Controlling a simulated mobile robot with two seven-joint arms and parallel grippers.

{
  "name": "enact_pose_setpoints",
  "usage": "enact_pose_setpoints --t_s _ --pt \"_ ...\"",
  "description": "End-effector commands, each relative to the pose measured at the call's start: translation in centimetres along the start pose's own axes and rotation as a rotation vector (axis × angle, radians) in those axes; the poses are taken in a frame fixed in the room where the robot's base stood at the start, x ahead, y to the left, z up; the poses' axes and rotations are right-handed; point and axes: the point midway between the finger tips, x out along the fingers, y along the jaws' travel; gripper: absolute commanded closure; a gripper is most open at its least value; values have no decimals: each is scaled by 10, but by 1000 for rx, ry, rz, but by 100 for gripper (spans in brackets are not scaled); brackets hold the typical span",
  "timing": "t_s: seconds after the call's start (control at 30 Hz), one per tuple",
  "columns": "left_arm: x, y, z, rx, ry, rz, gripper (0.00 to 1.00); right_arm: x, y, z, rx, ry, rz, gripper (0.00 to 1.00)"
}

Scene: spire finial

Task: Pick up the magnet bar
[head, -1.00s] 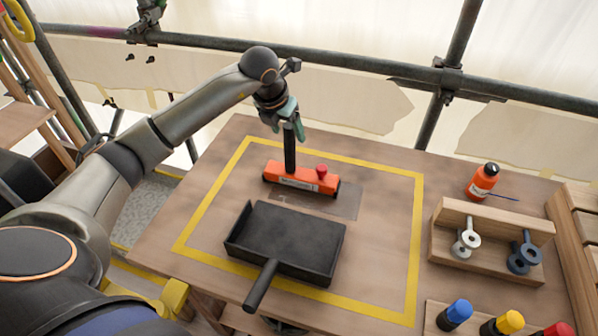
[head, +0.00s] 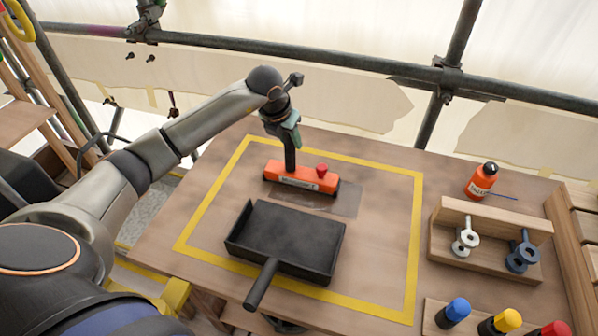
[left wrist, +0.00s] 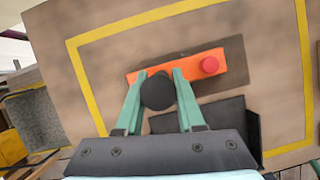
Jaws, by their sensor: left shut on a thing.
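The magnet bar (head: 300,178) is an orange bar with a red knob, a pale label and a black upright handle (head: 290,152). It lies on the table inside the yellow outline, behind the black pan. My left gripper (head: 289,136) is over the bar with its fingers closed on the top of the handle. In the left wrist view, the two green fingers (left wrist: 158,95) lie on either side of the round black handle top, and the orange bar (left wrist: 190,70) runs behind them. I cannot tell any gap between bar and table. My right gripper is not in view.
A black pan (head: 285,240) with a handle lies in front of the bar. At right stand an orange bottle (head: 482,181), a wooden rack (head: 490,247) with eye bolts, and blue, yellow and red capped items. Scaffold tubes (head: 300,60) run behind the table.

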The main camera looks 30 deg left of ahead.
Motion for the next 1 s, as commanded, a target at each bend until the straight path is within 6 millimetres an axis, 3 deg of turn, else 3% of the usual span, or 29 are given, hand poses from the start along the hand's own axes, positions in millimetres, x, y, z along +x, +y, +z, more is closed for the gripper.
enact_pose_setpoints --t_s 0.2,1.0 --pt "0 0 0 0 -1 0 100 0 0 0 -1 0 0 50" --pt "-1 0 1 -1 -2 -1 100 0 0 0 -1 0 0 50"
